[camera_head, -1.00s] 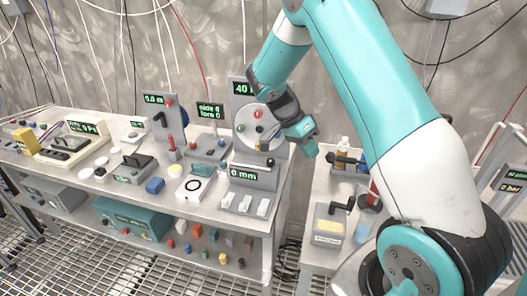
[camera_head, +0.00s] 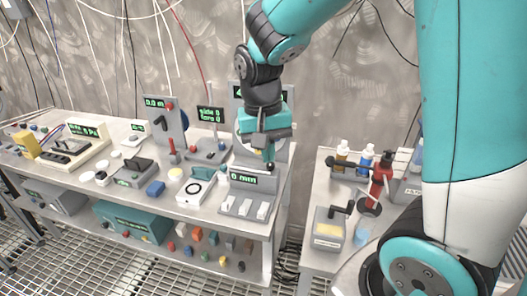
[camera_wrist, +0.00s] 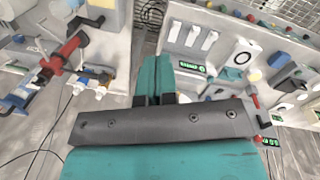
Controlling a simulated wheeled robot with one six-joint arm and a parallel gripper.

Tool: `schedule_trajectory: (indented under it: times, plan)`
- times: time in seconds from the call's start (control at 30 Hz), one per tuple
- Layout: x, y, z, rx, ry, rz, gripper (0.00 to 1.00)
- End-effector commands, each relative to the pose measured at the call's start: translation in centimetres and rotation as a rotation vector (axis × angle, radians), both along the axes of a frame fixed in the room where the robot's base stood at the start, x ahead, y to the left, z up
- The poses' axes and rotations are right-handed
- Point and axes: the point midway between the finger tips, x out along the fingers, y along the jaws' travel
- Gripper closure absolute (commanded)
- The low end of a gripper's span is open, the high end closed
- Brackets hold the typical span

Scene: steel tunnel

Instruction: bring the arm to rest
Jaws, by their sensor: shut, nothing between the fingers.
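My gripper (camera_head: 268,165) is at the end of my teal and white arm, pointing down in front of the grey upright panel at the right end of the left bench. Its fingers are shut with nothing between them. They are just above and behind the grey box with the green "0 mm" display (camera_head: 243,178), and I cannot tell whether they touch anything. In the wrist view the shut teal fingers (camera_wrist: 155,78) point toward the gap between the two benches. My gripper hides part of the upright panel and its display.
The left bench (camera_head: 75,185) carries several instruments, knobs and displays. A second bench (camera_head: 317,200) at the right holds small bottles (camera_head: 366,160), a red and black device (camera_head: 380,185) and a grey box with a handle (camera_head: 329,228). Grating floor (camera_head: 130,270) is clear in front.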

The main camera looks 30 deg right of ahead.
Motion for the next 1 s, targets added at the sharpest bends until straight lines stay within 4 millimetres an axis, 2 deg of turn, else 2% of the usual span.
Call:
schedule_trajectory:
  times: [0.2, 0.47, 0.53, 0.67, 0.8, 0.9, 1.0]
  plan:
    - [-1.1, 1.6, 0.8, 0.046, -0.02, 0.108, 1.0]
    - [-1.4, 2.1, 1.1, 0.061, -0.026, 0.142, 1.0]
    - [-2.3, 3.2, 1.7, 0.091, -0.042, 0.215, 1.0]
    - [-6.2, 7.2, 3.6, 0.21, -0.107, 0.515, 1.0]
    - [-11.5, 11.2, 5.3, 0.34, -0.186, 0.853, 1.0]
    - [-14.1, 12.7, 5.9, 0.397, -0.225, 1.007, 1.0]
    - [-15.2, 13.3, 6.2, 0.422, -0.241, 1.073, 1.0]
